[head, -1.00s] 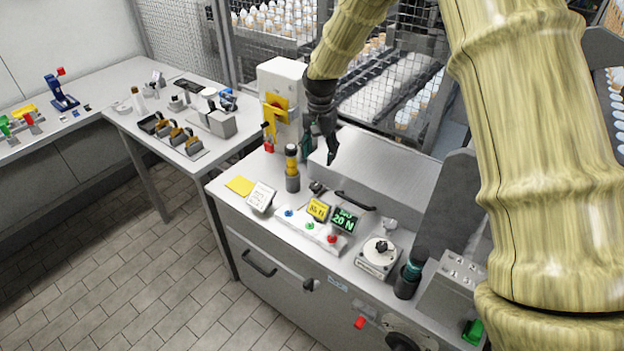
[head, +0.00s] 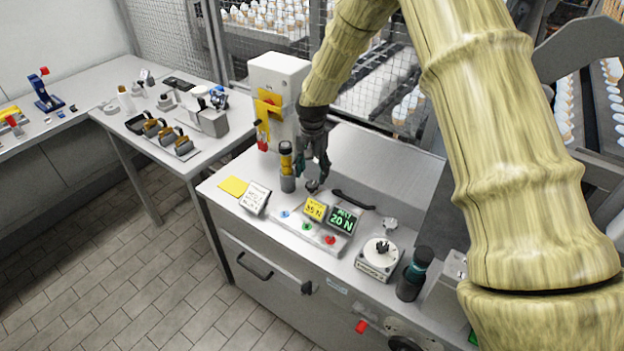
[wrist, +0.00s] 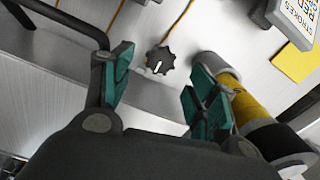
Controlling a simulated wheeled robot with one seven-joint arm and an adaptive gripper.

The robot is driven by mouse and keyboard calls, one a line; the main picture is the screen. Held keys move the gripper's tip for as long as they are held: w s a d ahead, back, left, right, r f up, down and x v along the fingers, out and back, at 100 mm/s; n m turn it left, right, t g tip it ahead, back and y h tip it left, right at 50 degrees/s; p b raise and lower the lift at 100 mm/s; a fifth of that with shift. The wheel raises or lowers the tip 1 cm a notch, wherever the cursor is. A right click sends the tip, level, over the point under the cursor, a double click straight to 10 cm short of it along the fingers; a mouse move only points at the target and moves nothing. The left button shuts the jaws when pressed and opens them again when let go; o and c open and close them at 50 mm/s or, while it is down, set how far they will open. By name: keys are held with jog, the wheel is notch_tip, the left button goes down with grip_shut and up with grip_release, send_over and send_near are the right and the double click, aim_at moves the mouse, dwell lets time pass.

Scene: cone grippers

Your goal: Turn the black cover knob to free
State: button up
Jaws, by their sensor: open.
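The black cover knob (wrist: 160,60) is a small lobed knob with a white pointer line, on the light grey bench top. In the wrist view it lies ahead of my gripper (wrist: 162,88), roughly between the two teal fingertips and apart from both. In the head view the knob (head: 312,186) shows just below my gripper (head: 312,170), beside the left end of the black cover handle (head: 353,199). My gripper is open and empty. The head view does not show the exact gap above the knob.
A yellow and black cylinder (head: 287,168) stands close to my gripper; in the wrist view it (wrist: 228,90) is beside the right finger. The bench also carries a white sign (head: 255,198), a green display (head: 342,219), a dial box (head: 378,258) and a dark cylinder (head: 412,275).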

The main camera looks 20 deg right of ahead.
aim_at(312, 184)
jog(key=shift+a+f+p, duration=0.1)
jog(key=shift+f+p, duration=0.35)
jog(key=shift+f, duration=1.8)
jog(key=c, duration=1)
